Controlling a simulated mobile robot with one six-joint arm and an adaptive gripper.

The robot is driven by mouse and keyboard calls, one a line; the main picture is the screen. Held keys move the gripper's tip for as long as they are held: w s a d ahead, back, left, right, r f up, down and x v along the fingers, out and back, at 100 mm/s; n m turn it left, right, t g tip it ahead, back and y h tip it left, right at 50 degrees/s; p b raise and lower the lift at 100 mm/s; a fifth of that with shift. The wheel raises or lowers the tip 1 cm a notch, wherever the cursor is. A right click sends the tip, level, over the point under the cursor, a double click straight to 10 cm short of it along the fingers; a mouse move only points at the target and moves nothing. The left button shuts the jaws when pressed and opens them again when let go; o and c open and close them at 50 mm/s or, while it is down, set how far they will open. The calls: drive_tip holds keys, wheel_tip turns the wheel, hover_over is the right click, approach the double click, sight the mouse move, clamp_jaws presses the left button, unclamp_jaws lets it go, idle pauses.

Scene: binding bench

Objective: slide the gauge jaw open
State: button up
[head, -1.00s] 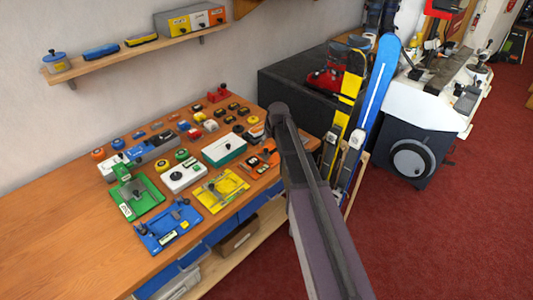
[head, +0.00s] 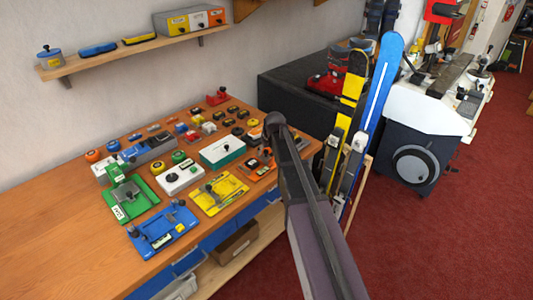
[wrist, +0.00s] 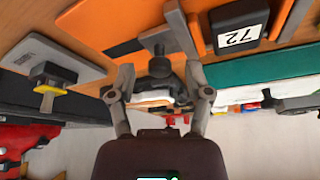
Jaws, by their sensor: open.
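In the wrist view an orange plate (wrist: 112,22) carries a grey bar-shaped jaw (wrist: 181,32) and a dark knob (wrist: 160,67). I take this to be the gauge; the orange item (head: 266,169) in the head view, partly behind my arm, seems to be the same. My gripper (wrist: 160,78) is open. Its two fingers stand apart on either side of the knob. I cannot tell whether they touch it. My gripper is hidden behind my arm in the head view.
A black block marked 72 (wrist: 240,24) sits close beside the gauge. Green (head: 137,199), blue (head: 178,238) and yellow (head: 211,203) plates with fittings lie on the wooden bench (head: 62,238). Skis (head: 377,88) lean at its right end. The bench's left part is clear.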

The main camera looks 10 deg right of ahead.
idle(0.3)
clamp_jaws()
drive_tip(key=shift+w, duration=0.15)
